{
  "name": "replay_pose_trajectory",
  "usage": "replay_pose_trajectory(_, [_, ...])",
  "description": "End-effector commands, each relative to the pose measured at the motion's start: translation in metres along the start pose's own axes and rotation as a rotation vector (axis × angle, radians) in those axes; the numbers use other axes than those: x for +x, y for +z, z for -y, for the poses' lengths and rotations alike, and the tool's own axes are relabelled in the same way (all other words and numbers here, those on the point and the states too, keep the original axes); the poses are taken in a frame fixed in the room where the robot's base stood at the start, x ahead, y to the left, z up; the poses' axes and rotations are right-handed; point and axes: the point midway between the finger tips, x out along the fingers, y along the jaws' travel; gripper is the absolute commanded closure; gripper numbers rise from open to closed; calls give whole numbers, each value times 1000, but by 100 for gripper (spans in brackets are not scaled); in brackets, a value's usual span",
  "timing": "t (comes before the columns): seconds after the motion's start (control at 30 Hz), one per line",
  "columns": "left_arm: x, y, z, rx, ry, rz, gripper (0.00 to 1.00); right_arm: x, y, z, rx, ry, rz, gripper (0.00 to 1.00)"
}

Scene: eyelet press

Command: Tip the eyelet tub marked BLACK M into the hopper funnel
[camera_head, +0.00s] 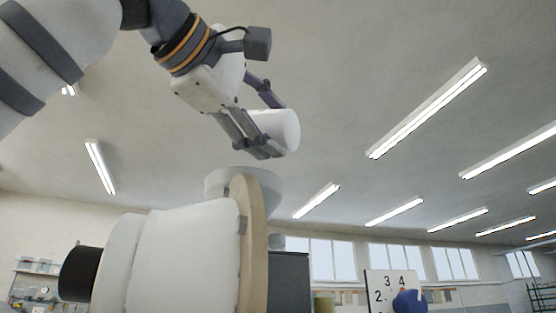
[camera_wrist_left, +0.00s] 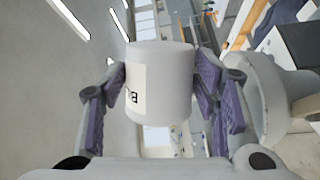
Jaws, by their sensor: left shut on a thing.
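My left gripper (camera_head: 268,130) is shut on a white tub (camera_head: 279,128), high up and to the right above a pale, wide hopper funnel (camera_head: 215,183). The tub lies on its side in the head view, one round end to the right. It is clear of the funnel. In the left wrist view the tub (camera_wrist_left: 172,80) sits between both purple-padded fingers. A cream label (camera_wrist_left: 137,94) on it shows only part of its print, seemingly a B; the rest is turned away. The tub's contents are hidden. My right gripper is in neither view.
A large white rounded body (camera_head: 180,255) with a black end and a wooden disc (camera_head: 252,255) stands below the funnel. A dark grey box (camera_head: 290,280), a numbered board (camera_head: 376,284) and a blue round object (camera_head: 408,301) are at the lower right. The air right of the tub is free.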

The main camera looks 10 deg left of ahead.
Motion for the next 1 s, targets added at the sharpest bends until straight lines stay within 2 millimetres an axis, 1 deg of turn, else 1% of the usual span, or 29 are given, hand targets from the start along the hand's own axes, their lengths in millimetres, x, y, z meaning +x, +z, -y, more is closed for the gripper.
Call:
replay_pose_trajectory(0.07, [-3,-3,4,68,-10,2,74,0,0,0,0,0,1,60])
replay_pose_trajectory(0.17, [-3,-1,10,201,-34,8,74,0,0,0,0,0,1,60])
replay_pose_trajectory(0.27, [-2,4,18,435,-73,14,74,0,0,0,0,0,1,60])
replay_pose_trajectory(0.33, [-2,9,25,635,-104,19,74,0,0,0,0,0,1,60])
replay_pose_trajectory(0.5, [-4,2,35,1039,-170,23,74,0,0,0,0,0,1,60])
replay_pose_trajectory(0.6, [-4,-1,40,1211,-198,27,74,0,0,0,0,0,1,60])
replay_pose_trajectory(0.7, [-4,-3,43,1313,-215,29,74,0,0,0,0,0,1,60])
replay_pose_trajectory(0.77, [-5,-3,43,1342,-219,30,74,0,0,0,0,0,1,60])
replay_pose_trajectory(1.0, [-4,-3,44,1354,-220,31,74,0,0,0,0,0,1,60])
